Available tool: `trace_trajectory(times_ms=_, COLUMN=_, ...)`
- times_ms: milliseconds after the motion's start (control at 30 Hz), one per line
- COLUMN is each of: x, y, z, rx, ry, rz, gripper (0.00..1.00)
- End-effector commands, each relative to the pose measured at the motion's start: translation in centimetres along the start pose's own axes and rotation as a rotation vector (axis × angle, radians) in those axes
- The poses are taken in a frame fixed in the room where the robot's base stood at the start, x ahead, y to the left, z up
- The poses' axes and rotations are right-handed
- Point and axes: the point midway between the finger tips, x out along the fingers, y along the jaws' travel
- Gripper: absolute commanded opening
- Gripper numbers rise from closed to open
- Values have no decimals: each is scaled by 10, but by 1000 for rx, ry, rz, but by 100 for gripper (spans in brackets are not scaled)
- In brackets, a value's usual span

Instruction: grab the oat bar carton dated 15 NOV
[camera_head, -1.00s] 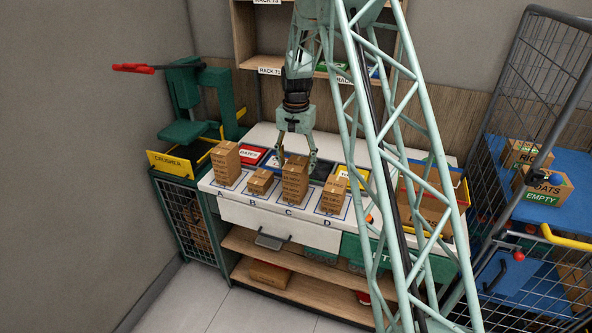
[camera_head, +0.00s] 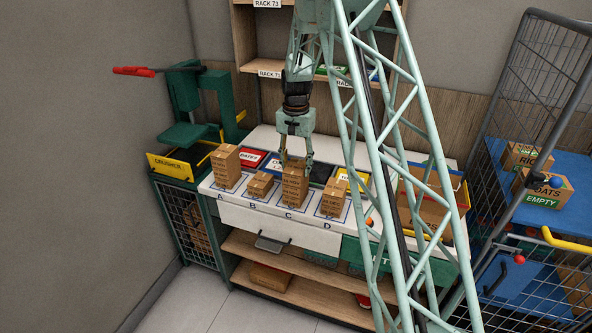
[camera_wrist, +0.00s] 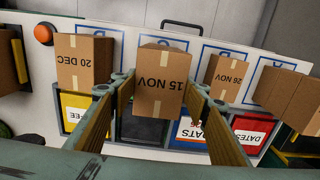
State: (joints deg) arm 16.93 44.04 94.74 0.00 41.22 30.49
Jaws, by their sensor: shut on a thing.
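My gripper (camera_head: 296,166) comes down from above and is shut on the top part of this carton. In the wrist view the two fingers (camera_wrist: 160,100) lie along its left and right sides. Its base appears to rest on the white counter (camera_head: 272,213); a small lift cannot be ruled out.
The 20 DEC carton (camera_wrist: 84,60) and 26 NOV carton (camera_wrist: 225,75) stand on either side. A tall carton (camera_head: 226,167) stands at spot A. Labelled bins (camera_head: 250,158) line the back. A green crusher (camera_head: 187,112) is at left, a wire cage trolley (camera_head: 520,170) at right.

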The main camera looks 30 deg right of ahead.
Motion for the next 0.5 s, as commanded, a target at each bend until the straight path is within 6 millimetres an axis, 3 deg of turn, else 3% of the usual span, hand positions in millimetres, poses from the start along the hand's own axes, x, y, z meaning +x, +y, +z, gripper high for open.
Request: trace_trajectory(times_ms=500, x=-26, y=0, z=-1, rx=0, ry=2, rz=-1, gripper=29)
